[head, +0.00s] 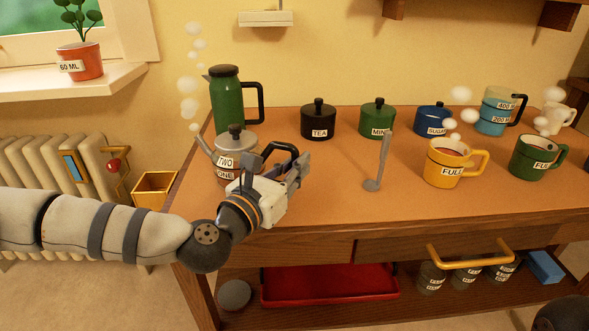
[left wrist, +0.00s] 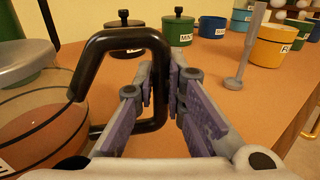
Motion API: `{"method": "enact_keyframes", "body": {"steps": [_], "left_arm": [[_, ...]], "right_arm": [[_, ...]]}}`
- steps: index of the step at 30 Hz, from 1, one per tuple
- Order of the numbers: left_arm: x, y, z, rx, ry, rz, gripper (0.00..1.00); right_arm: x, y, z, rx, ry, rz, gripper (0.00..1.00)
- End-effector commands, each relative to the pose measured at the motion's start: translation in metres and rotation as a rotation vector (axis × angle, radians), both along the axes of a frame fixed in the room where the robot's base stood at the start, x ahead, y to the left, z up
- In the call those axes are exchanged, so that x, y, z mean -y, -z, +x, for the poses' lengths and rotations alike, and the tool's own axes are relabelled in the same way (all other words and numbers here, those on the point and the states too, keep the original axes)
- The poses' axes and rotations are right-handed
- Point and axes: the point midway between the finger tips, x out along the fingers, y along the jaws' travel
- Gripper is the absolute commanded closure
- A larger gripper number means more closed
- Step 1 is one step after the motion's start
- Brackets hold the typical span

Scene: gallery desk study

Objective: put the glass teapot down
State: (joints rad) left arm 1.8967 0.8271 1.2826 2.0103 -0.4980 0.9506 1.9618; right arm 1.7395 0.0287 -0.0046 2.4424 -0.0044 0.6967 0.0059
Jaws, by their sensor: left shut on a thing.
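The glass teapot (head: 237,142) has a grey lid and spout, brown liquid, and labels reading TWO and ONE. It is at the desk's left end and looks upright. My left gripper (head: 298,170) is shut on its black handle (head: 281,148). In the left wrist view the handle (left wrist: 160,70) passes between the fingers of the gripper (left wrist: 160,92), and the teapot's brown side (left wrist: 45,125) shows at the left. My arm and gripper hide the base in the head view, so I cannot tell whether it touches the desk (head: 330,185). My right gripper is not in view.
A green flask (head: 226,100) stands close behind the teapot. The TEA canister (head: 318,120), MINT canister (head: 377,118) and SUGAR canister (head: 431,120) stand behind. A grey ladle (head: 380,165) stands mid-desk; a yellow cup (head: 447,165) is farther right. The front-middle desk is bare.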

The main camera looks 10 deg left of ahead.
Motion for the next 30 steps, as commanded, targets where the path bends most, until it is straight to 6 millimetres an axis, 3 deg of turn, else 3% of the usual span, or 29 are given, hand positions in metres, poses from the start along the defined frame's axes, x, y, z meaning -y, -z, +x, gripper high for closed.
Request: {"method": "enact_keyframes", "body": {"steps": [12, 13, 15, 26, 30], "left_arm": [[0.0, 0.006, 0.0, 0.008, -0.001, 0.001, 1.0], [0.0, 0.007, 0.0, 0.003, -0.001, 0.0, 0.85], [0.0, 0.006, 0.0, 0.004, -0.001, 0.0, 0.69], [0.0, -0.003, 0.0, 0.009, -0.001, 0.0, 0.69], [-0.009, 0.003, -0.025, 0.002, -0.001, -0.001, 0.69]], "right_arm": [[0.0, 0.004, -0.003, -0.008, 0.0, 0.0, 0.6], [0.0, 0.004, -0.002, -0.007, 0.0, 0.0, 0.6], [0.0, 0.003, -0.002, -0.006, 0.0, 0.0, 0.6], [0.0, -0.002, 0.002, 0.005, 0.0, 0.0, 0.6], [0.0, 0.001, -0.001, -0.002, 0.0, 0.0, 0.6]]}}
